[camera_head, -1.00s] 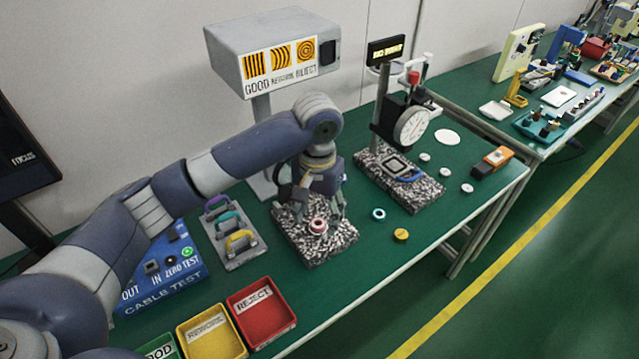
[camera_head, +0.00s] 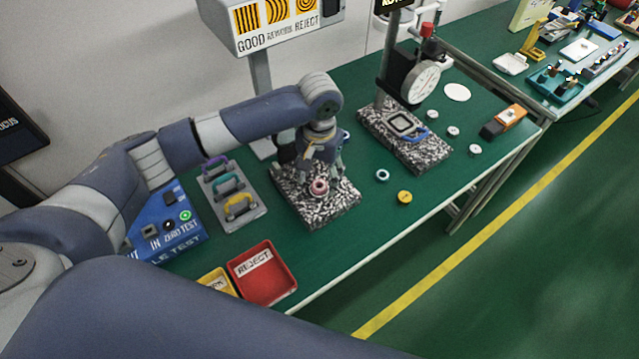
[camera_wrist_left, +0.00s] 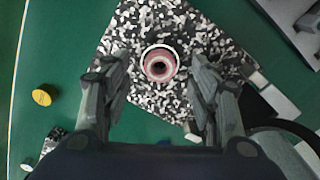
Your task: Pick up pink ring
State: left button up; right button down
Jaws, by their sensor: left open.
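The pink ring (camera_head: 319,187) sits on the speckled black-and-white block (camera_head: 330,214) under the sign stand. In the left wrist view the pink ring (camera_wrist_left: 160,64) shows as a round piece with a pale rim and dark centre, on the speckled surface. My left gripper (camera_head: 322,172) is open just above and behind the ring. In the left wrist view its two fingers (camera_wrist_left: 160,80) stand apart, one on each side of the ring, with gaps to it. My right gripper is not in view.
A teal ring (camera_head: 382,175) and a yellow round piece (camera_head: 404,197) lie right of the block. A dial gauge stand (camera_head: 424,80) rises behind. A red REJECT bin (camera_head: 282,281) and a rack of coloured handles (camera_head: 249,212) are to the left. Green table shows between them.

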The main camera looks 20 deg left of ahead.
pick_arm(q)
jog(key=shift+f, duration=1.1)
jog(key=c, duration=1.1)
jog(key=shift+c, duration=0.4)
jog(key=shift+r, duration=0.65)
notch_tip(320, 180, up, 2)
jog(key=shift+s+r+b, duration=0.15)
jog(key=shift+r+b, duration=0.05)
jog(key=shift+b, duration=0.15)
jog(key=s+d, duration=0.3)
jog(key=s, duration=0.4)
jog(key=s+d+r, duration=0.1)
jog(key=s+d, duration=0.2)
jog(key=s, duration=0.4)
jog(key=shift+s+r+b, duration=0.15)
jog(key=shift+s+b, duration=0.15)
jog(key=shift+b, duration=0.15)
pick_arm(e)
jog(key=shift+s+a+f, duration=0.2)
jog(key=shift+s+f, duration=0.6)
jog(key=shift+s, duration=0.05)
